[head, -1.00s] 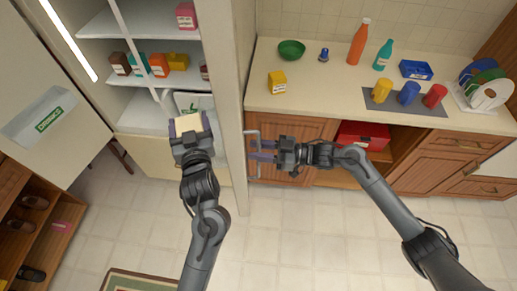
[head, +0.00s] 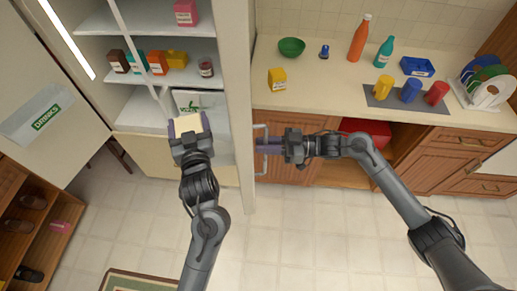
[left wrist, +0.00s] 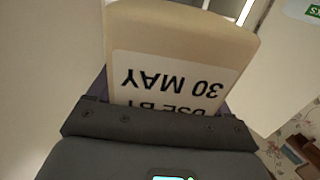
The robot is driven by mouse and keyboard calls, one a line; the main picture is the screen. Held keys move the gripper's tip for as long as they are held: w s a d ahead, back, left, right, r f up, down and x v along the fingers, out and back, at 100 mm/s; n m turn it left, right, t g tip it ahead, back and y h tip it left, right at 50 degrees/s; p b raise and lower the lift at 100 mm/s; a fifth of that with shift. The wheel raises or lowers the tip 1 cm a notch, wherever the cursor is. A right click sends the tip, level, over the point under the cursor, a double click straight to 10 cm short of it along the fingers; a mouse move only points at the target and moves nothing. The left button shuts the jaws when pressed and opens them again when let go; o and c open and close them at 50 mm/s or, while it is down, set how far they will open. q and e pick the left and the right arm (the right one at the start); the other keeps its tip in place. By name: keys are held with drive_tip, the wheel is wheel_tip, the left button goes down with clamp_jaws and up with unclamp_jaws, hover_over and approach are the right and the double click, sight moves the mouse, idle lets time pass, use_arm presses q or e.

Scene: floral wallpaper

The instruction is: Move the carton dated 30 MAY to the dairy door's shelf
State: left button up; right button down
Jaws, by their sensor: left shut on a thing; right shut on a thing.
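A cream carton (head: 188,124) is held in my left gripper (head: 190,134) in front of the open fridge. In the left wrist view the carton (left wrist: 185,35) shows an upside-down label reading "USE BY 30 MAY". My right gripper (head: 262,146) is shut on the grey bar handle (head: 261,172) of the right fridge door (head: 237,60). This door is seen nearly edge-on, so its inner side and any dairy shelf or sign are hidden. The left fridge door (head: 85,118) stands open with a bin marked "DRINKS" (head: 42,112).
Fridge shelves hold several small cartons (head: 155,62), a pink carton (head: 186,12) and a jar (head: 206,69). A bin with a green mark (head: 187,101) sits lower. The counter (head: 310,85) with a yellow carton (head: 277,80) is right of the door.

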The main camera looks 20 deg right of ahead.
use_arm(q)
drive_tip(key=f, duration=0.1)
drive_tip(key=f+b, duration=0.1)
drive_tip(key=shift+d+f, duration=0.2)
drive_tip(key=shift+f, duration=0.15)
drive_tip(key=shift+a, duration=0.25)
use_arm(e)
drive_tip(key=d, duration=0.6)
drive_tip(key=shift+w+d+g, duration=0.2)
drive_tip(key=shift+g, duration=0.1)
drive_tip(key=c, duration=1.4)
unclamp_jaws()
drive_tip(key=shift+f, duration=0.1)
use_arm(q)
drive_tip(key=shift+d, duration=0.3)
use_arm(e)
drive_tip(key=shift+o, duration=0.8)
drive_tip(key=shift+d, duration=0.2)
use_arm(q)
drive_tip(key=shift+a, duration=0.15)
drive_tip(key=shift+f+b, duration=0.75)
drive_tip(key=shift+b, duration=0.25)
use_arm(e)
drive_tip(key=v, duration=1.2)
